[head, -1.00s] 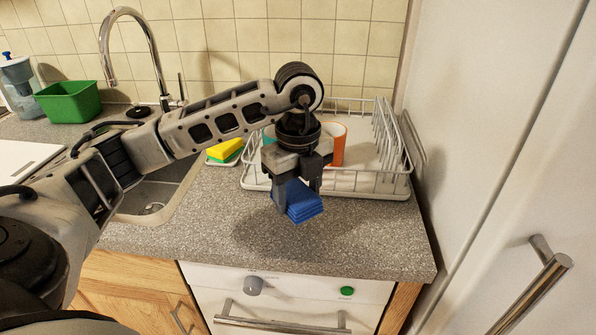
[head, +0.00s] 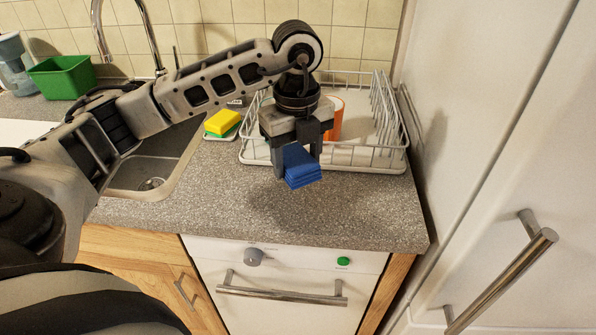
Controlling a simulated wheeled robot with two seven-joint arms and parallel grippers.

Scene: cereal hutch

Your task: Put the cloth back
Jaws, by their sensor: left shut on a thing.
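The cloth (head: 301,167) is blue and folded into a small stack of layers. My left gripper (head: 297,165) is shut on it and holds it above the grey countertop, in front of the dish rack. A shadow lies on the counter below and to the right of it. The oven door handle (head: 282,292) is a horizontal metal bar on the white front below the counter, and it is bare. My right gripper is not in view.
The white wire dish rack (head: 374,166) with an orange cup (head: 336,118) stands behind the gripper. A yellow and green sponge (head: 222,122) lies beside the sink (head: 125,190). A green tub (head: 62,78) is at the back left. A tall white cabinet (head: 490,150) bounds the right.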

